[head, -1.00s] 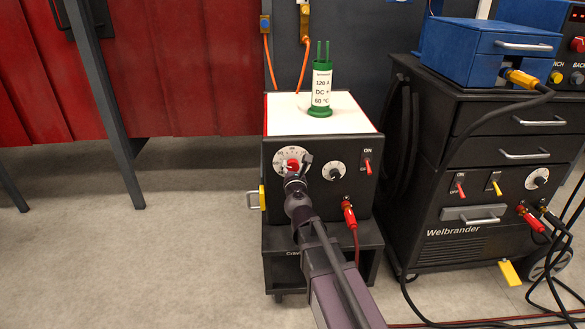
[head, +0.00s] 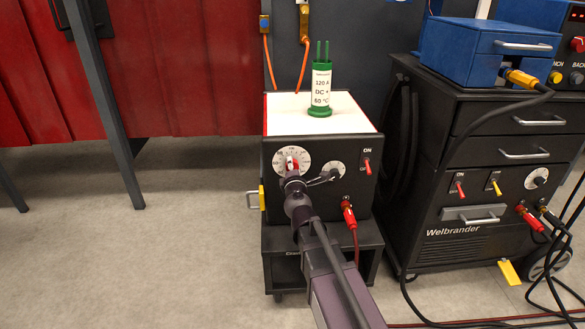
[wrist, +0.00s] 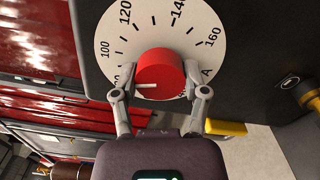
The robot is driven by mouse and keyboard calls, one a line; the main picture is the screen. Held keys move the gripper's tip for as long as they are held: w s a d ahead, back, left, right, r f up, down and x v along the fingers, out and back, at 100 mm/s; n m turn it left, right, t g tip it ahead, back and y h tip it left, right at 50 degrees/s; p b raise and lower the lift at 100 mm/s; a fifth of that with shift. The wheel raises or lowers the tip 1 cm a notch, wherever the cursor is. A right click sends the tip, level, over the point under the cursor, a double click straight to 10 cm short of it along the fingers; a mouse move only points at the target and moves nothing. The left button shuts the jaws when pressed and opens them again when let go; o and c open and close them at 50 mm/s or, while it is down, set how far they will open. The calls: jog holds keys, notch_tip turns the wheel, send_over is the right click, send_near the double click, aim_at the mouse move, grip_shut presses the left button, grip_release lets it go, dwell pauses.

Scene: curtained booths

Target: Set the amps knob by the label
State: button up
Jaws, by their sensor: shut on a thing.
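The red amps knob (wrist: 165,68) stands out from a round white dial (wrist: 225,45) marked 100, 120, 140 and 160. In the wrist view its white pointer line points left, toward a number partly hidden by the left finger. My gripper (wrist: 160,92) is shut on the knob, one finger on each side. In the head view the knob (head: 291,162) shows above my gripper (head: 290,173), on the front of the black machine (head: 310,200). A green canister (head: 321,111) stands upright on the machine's white top. Its label (head: 321,88) reads 120 A, DC +, 60 °C.
A smaller dial (head: 333,171) and a red switch (head: 367,167) sit right of the knob. A red cable plug (head: 349,214) is below them. A black Welbrander cart (head: 470,200) with a blue box (head: 490,50) stands at the right.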

jog(key=m, duration=1.2)
jog(key=shift+m, duration=0.4)
jog(key=o, duration=1.1)
jog(key=shift+o, duration=0.2)
jog(key=s, duration=0.7)
jog(key=shift+s, duration=0.25)
